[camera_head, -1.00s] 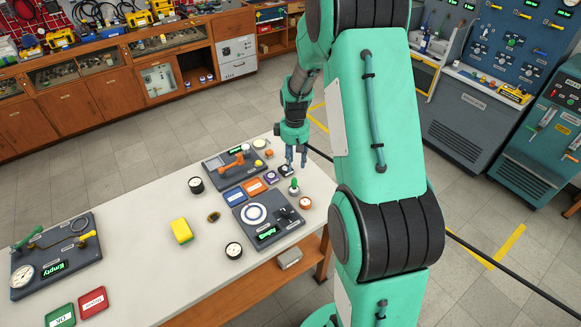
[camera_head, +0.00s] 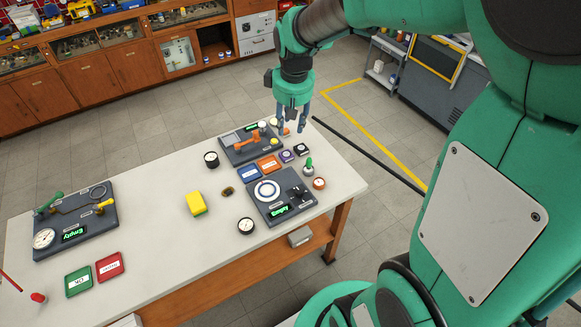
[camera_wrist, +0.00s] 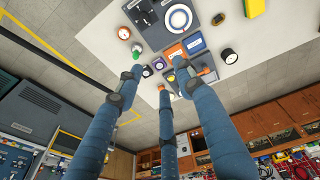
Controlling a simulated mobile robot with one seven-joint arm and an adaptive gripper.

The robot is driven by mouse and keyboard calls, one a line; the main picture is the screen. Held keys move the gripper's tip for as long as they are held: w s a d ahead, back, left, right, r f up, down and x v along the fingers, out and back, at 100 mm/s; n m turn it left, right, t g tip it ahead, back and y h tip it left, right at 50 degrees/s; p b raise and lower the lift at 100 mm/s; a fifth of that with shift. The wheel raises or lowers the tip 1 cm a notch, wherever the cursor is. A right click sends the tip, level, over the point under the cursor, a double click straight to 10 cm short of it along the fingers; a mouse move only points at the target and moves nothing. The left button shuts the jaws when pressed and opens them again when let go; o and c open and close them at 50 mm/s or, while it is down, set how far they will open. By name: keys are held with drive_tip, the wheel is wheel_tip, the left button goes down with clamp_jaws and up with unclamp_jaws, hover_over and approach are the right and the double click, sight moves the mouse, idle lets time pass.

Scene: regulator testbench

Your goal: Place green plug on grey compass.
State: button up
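The green plug (camera_head: 308,168), a green-topped knob on a pale base, stands upright on the table near its right end; it also shows in the wrist view (camera_wrist: 136,50). I cannot tell for sure which piece is the grey compass. My gripper (camera_head: 291,127) hangs fingers-down above the table's far right end, behind the plug in the head view. Its three fingers (camera_wrist: 158,75) are spread and empty.
Dark panels with a white ring dial (camera_head: 268,190), an orange handle (camera_head: 247,141) and a gauge (camera_head: 43,238) lie on the table. Blue and orange tiles, small dark pieces (camera_head: 301,150) and a yellow block (camera_head: 196,203) lie between them. The table's middle left is fairly clear.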

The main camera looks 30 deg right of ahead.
drive_tip(key=s+a+r+t, duration=0.1)
drive_tip(key=s+a+r, duration=0.2)
drive_tip(key=s, duration=0.4)
drive_tip(key=s+a+r+m+t, duration=0.1)
drive_tip(key=s+a+r, duration=0.3)
drive_tip(key=s, duration=0.4)
drive_tip(key=s+a+r+m+t, duration=0.1)
drive_tip(key=s+a+r, duration=0.2)
drive_tip(key=s+a, duration=0.3)
drive_tip(key=shift+s+r+y, duration=0.3)
drive_tip(key=shift+s+r, duration=0.05)
drive_tip(key=shift+s, duration=0.5)
wheel_tip(320, 180, down, 6)
drive_tip(key=b, duration=0.6)
